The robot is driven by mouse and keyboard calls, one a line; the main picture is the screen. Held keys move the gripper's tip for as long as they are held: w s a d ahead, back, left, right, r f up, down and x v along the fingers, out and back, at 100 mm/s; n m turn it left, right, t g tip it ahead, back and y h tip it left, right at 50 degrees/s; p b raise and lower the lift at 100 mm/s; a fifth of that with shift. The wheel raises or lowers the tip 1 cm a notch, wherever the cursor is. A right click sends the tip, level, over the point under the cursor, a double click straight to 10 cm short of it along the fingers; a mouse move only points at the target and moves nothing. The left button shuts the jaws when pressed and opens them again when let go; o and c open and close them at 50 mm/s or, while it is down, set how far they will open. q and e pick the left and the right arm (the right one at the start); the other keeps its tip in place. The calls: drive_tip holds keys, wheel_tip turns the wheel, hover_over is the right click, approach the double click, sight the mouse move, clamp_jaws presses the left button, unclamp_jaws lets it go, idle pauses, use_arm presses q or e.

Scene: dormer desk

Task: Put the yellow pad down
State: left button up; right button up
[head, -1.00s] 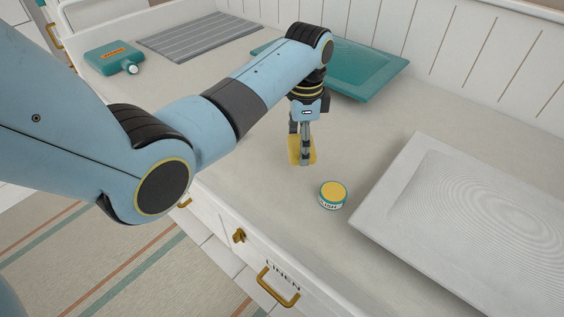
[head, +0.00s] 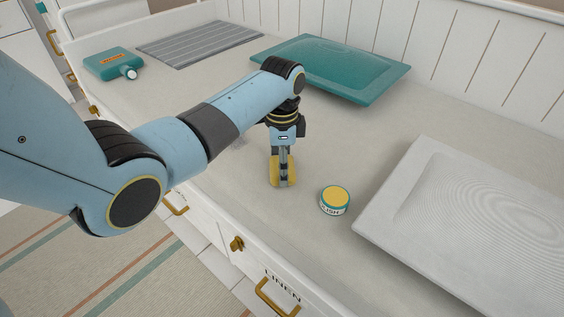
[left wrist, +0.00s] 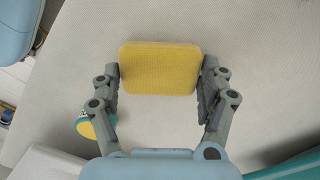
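The yellow pad (head: 275,172) is upright between the fingers of my left gripper (head: 284,184), just above or on the desk top; I cannot tell whether its lower edge touches. In the left wrist view the pad (left wrist: 160,68) spans the gap, with a finger of my left gripper (left wrist: 160,75) against each short side. My right gripper is in neither view.
A yellow-topped round tin (head: 334,200) stands right of the pad, near the desk's front edge. A white tray (head: 385,207) lies farther right. Bare desk surrounds the pad.

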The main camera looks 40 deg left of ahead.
use_arm(q)
drive_tip(key=o, duration=0.4)
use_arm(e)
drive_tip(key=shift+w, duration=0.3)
use_arm(q)
drive_tip(key=shift+r, duration=0.25)
wheel_tip(320, 180, up, 3)
drive_tip(key=shift+f+p, duration=0.1)
drive_tip(key=shift+p, duration=0.75)
wheel_tip(320, 180, up, 9)
drive_tip(key=p, duration=0.3)
drive_tip(key=shift+p, duration=0.3)
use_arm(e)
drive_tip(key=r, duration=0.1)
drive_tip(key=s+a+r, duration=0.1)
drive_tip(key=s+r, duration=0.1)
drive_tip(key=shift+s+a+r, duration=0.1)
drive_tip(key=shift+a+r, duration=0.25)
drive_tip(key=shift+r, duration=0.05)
